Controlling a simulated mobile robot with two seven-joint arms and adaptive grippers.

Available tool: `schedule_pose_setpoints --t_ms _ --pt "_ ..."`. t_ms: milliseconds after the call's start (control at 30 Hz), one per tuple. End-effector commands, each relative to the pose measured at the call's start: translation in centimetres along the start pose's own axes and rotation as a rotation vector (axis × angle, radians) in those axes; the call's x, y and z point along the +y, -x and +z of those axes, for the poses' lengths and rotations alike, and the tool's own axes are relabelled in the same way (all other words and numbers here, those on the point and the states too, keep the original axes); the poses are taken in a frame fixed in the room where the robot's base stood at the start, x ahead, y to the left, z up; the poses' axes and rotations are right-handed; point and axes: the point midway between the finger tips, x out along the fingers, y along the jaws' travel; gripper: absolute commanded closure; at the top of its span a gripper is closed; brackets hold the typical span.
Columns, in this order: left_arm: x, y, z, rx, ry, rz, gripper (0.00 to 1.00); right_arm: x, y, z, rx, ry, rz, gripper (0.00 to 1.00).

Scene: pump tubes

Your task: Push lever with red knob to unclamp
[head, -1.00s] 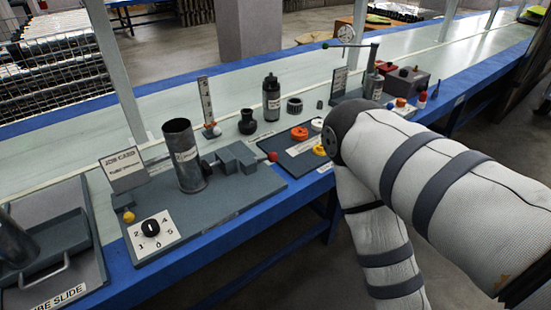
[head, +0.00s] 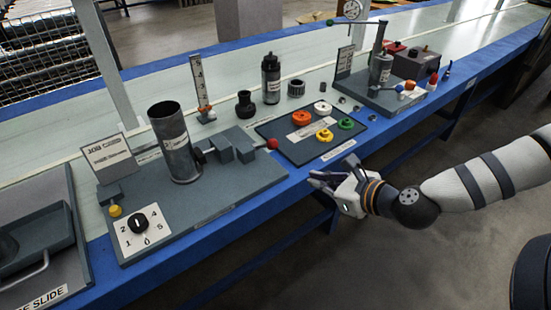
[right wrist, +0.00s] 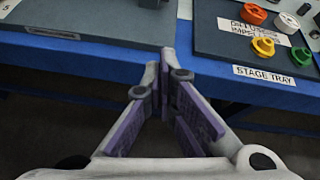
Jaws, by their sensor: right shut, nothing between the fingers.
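The lever with the red knob (head: 272,144) sticks out to the right from the grey clamp block (head: 237,145) on the clamp station. The clamp block is beside an upright grey tube (head: 175,145). My right gripper (head: 318,179) is shut and empty. It is in front of the blue table edge, to the right of and nearer than the red knob, not touching it. In the right wrist view the fingertips (right wrist: 163,58) are together, pointing at the table edge; the red knob is not seen there. My left gripper is not in view.
The station's grey base plate (head: 220,192) carries a numbered dial (head: 140,222) and a yellow button (head: 115,211). The stage tray (head: 345,151) with coloured rings lies right of the knob. Free space lies in front of the table.

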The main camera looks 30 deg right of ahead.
Motion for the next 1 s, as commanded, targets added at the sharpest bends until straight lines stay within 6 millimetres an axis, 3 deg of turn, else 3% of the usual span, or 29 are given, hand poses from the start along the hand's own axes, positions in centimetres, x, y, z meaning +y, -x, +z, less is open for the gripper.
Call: schedule_pose_setpoints --t_ms 367,467,633,867,1000 --pt "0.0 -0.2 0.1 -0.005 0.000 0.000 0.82 -0.3 -0.2 0.1 -0.008 -0.024 -0.008 1.00" --pt "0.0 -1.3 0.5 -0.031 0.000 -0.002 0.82 -0.2 -1.4 -0.4 0.000 -0.021 -0.006 1.00" --pt "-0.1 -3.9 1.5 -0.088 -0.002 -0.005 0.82 -0.1 -5.1 -0.7 0.004 -0.018 -0.003 1.00" --pt "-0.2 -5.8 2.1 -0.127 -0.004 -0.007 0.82 -0.2 -10.0 -0.3 -0.002 -0.018 -0.005 1.00" --pt "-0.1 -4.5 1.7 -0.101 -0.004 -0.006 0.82 -0.4 -10.4 2.9 -0.017 -0.021 -0.007 1.00"
